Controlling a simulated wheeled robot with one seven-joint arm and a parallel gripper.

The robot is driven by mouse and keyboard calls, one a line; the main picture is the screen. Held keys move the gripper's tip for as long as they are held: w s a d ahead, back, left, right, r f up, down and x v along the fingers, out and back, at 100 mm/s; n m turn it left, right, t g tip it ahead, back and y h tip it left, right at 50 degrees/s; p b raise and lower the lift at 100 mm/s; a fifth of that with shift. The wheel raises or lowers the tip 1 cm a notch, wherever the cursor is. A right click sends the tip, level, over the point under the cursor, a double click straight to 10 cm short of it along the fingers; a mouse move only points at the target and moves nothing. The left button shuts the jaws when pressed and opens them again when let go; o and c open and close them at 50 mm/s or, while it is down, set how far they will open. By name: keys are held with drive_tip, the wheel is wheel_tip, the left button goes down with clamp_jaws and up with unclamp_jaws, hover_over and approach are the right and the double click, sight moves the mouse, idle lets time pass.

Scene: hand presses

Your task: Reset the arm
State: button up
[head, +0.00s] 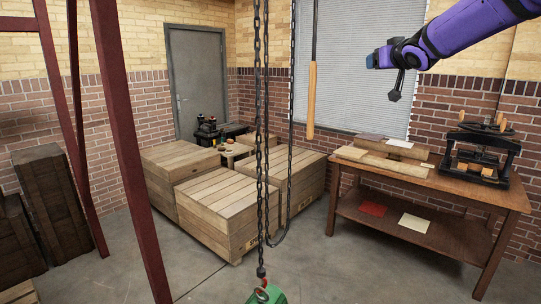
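My arm, purple, reaches in from the top right of the head view. My gripper (396,88) is at its end, dark and small, high in front of the window blind. It is well above the wooden table and apart from everything there. Nothing is visibly held in it. Its fingers are too small and dark to tell whether they are open or shut.
A wooden table (470,190) with a black hand press (480,150) stands at the right. Wooden crates (215,205) fill the middle. Chains (262,130) with a green block (267,293) and a wooden handle (311,95) hang in front. Red posts (127,140) stand left.

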drive_tip(key=s+d+f+m+g+h, duration=0.1)
drive_tip(key=s+f+g+h, duration=0.15)
drive_tip(key=s, duration=0.95)
drive_tip(key=s+d+f+m+g+h, duration=0.1)
drive_tip(key=s+f+m+g, duration=0.15)
drive_tip(key=s, duration=0.85)
drive_tip(key=s+a+f+g, duration=0.1)
drive_tip(key=s+f, duration=0.3)
drive_tip(key=s, duration=0.4)
drive_tip(key=s+a+f+n+g+y, duration=0.1)
drive_tip(key=s+f+g, duration=0.2)
drive_tip(key=s+f, duration=0.2)
drive_tip(key=s+a+f+g+y, duration=0.1)
drive_tip(key=s+f, duration=0.3)
drive_tip(key=s, duration=0.8)
drive_tip(key=shift+a+f+n+g, duration=0.2)
drive_tip(key=shift+f+n+g, duration=0.15)
drive_tip(key=shift+g, duration=0.15)
